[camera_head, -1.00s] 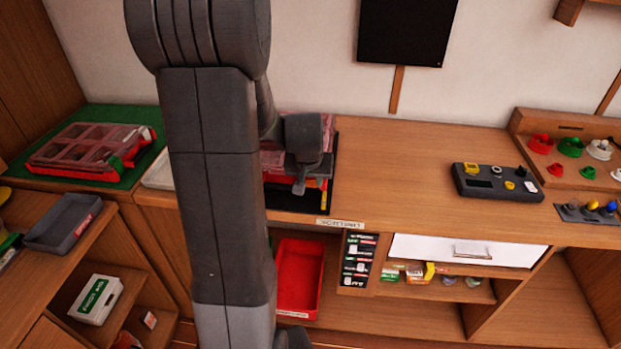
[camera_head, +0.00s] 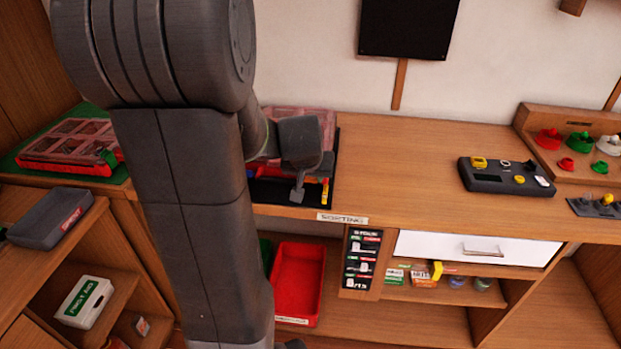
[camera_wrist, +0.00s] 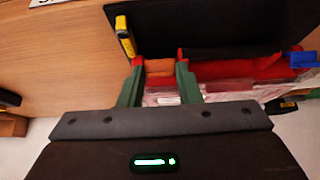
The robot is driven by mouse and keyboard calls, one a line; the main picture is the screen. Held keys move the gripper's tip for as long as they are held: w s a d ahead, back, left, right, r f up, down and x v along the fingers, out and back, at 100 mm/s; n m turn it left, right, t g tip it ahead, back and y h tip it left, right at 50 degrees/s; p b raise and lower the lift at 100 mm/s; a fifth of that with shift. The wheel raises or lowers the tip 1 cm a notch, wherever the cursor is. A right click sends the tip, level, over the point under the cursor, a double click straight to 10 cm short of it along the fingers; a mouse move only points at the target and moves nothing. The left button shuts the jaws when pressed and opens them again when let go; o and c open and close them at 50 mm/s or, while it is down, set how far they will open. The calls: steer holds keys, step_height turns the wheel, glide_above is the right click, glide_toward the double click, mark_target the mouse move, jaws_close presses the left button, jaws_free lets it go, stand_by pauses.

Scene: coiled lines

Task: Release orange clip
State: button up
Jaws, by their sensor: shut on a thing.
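The orange clip (camera_wrist: 159,68) shows in the wrist view between the two green, red-tipped fingers of my gripper (camera_wrist: 160,64). My gripper is shut on it. The clip is at the edge of a red case (camera_wrist: 235,68) with a clear lid, and a blue clip (camera_wrist: 304,60) sits farther right on that case. In the head view the case's clear pinkish lid (camera_head: 300,121) shows behind my gripper (camera_head: 297,196). My arm hides the case's left part, and I cannot make out the orange clip there.
The case is at a black mat (camera_head: 270,192) on the wooden bench, with a yellow item (camera_head: 325,190) at the mat's right edge. A red bin (camera_head: 298,283) is below. A grey control box (camera_head: 506,176) stands right; the bench between is clear.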

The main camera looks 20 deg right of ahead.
steer(key=o, duration=1)
steer(key=shift+r, duration=0.15)
steer(key=v, duration=1.3)
steer(key=shift+s+a+r, duration=0.1)
steer(key=shift+s+r, duration=0.1)
steer(key=shift+f, duration=0.1)
steer(key=x, duration=1.3)
steer(key=shift+w+f, duration=0.25)
steer(key=shift+f, duration=0.05)
steer(key=shift+r, duration=0.1)
